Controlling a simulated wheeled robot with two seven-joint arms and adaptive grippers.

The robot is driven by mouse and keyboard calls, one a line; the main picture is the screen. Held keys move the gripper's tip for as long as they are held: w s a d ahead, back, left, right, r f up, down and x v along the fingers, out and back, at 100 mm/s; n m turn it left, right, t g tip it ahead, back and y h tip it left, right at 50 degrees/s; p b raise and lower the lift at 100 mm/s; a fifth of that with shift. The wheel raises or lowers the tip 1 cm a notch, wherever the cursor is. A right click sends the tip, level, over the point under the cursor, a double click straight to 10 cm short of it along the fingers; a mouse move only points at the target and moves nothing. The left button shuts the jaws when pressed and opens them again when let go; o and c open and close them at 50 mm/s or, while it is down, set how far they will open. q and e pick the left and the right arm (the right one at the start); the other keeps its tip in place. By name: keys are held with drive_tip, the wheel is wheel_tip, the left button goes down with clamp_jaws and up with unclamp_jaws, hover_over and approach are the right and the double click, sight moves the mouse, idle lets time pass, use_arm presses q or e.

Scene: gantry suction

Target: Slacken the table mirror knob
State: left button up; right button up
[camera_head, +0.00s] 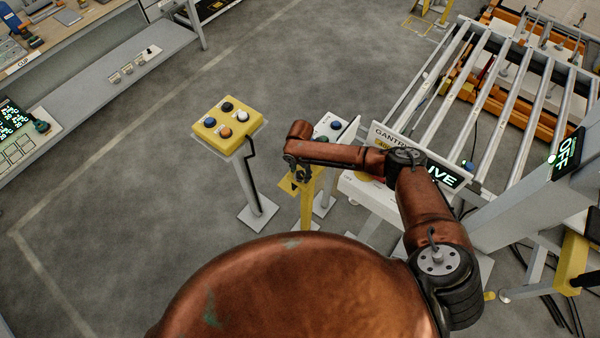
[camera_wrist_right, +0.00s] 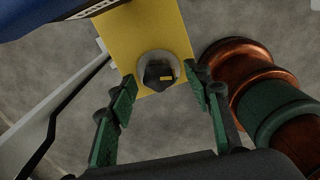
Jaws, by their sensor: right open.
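A dark round knob (camera_wrist_right: 158,75) with a small yellow mark and a grey ring around it sits on a yellow plate (camera_wrist_right: 120,35) in the right wrist view. No mirror is recognisable in either view. My right gripper (camera_wrist_right: 163,82) is open, with its green-padded fingers on either side of the knob; I cannot tell whether they touch it. In the head view my right gripper (camera_head: 297,180) is over the yellow stand (camera_head: 308,205), and the arm hides the knob there. My left gripper is in neither view.
A yellow button box (camera_head: 229,124) on a post stands left of my right arm. A small white panel with a blue button (camera_head: 335,126) is just behind the forearm. A roller conveyor (camera_head: 480,110) and a sign reading "OFF" (camera_head: 568,155) are at the right. The left floor is clear.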

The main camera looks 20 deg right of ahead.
sight(300, 174)
drive_tip(key=shift+r, duration=0.1)
wheel_tip(300, 174, up, 12)
idle(0.5)
